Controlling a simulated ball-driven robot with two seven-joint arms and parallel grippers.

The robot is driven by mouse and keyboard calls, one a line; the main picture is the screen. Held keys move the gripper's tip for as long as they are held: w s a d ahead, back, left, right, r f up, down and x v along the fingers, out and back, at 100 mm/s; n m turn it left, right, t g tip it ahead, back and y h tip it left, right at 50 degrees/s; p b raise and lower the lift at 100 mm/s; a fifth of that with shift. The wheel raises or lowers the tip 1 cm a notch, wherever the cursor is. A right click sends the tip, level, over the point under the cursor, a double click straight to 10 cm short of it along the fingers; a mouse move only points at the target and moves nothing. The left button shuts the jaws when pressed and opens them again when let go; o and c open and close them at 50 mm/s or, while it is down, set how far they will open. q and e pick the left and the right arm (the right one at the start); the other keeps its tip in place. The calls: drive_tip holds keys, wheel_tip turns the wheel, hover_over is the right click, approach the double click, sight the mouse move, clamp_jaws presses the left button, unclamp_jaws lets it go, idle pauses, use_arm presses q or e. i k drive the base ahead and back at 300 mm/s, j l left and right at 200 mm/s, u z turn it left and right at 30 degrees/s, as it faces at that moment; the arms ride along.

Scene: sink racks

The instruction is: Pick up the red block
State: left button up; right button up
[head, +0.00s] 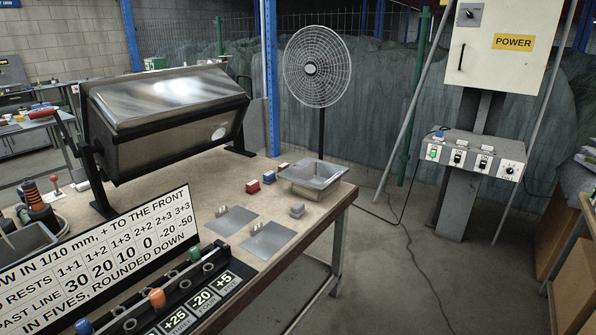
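The red block (252,187) is small and sits upright on the tan workbench top (190,190), left of a grey metal basin (313,179). A blue block (269,177) stands just behind it to the right, with a small gap. A small pale block (283,168) is behind the blue one, close to the basin's left edge. Neither of my grippers is in the head view. Nothing is seen touching the red block.
Two flat grey plates (231,220) (268,242) and a grey block (297,210) lie in front. A large framed metal drum (165,115) stands behind left. A lettered sign (110,250) and a numbered rail (190,312) occupy the near left. A fan (316,68) stands beyond the bench.

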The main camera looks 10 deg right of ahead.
sight(252, 187)
drive_tip(key=i+l+u, duration=0.1)
drive_tip(key=i+l, duration=0.8)
drive_tip(key=l, duration=0.25)
drive_tip(key=u, duration=0.05)
